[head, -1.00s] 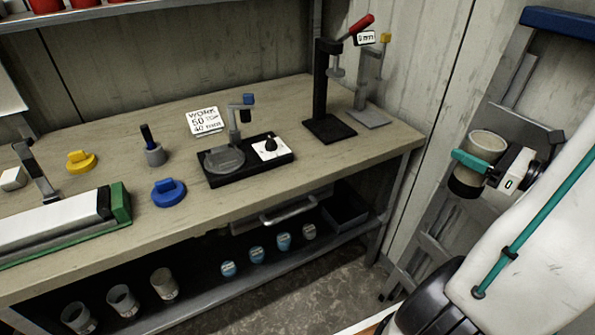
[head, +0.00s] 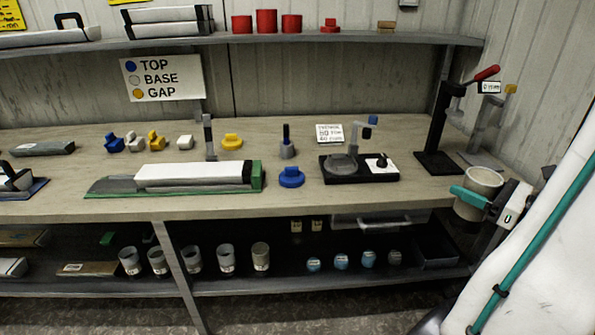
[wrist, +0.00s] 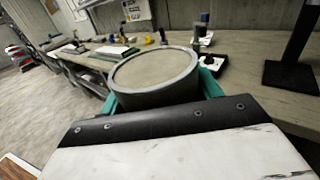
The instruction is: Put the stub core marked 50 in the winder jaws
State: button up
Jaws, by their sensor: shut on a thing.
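The cylinder is roughly upright, beside the bench's right end. In the wrist view its round top (wrist: 155,72) fills the middle, between the teal fingers. No number can be read on it, so I cannot tell whether it is the core marked 50. I cannot say for sure which bench device has the winder jaws. A black-based device with a round grey plate (head: 341,165) stands right of centre.
A black press with a red handle (head: 486,73) stands at the bench's right end. A green-ended trough (head: 257,178) and a blue knobbed piece (head: 291,177) lie to its left. Grey cups (head: 227,260) and small blue pots (head: 341,261) stand below. The bench's front strip is mostly clear.

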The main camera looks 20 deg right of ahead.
aim_at(341, 162)
jog(key=u, duration=0.95)
jog(key=i, duration=1.15)
jog(key=z, duration=1.2)
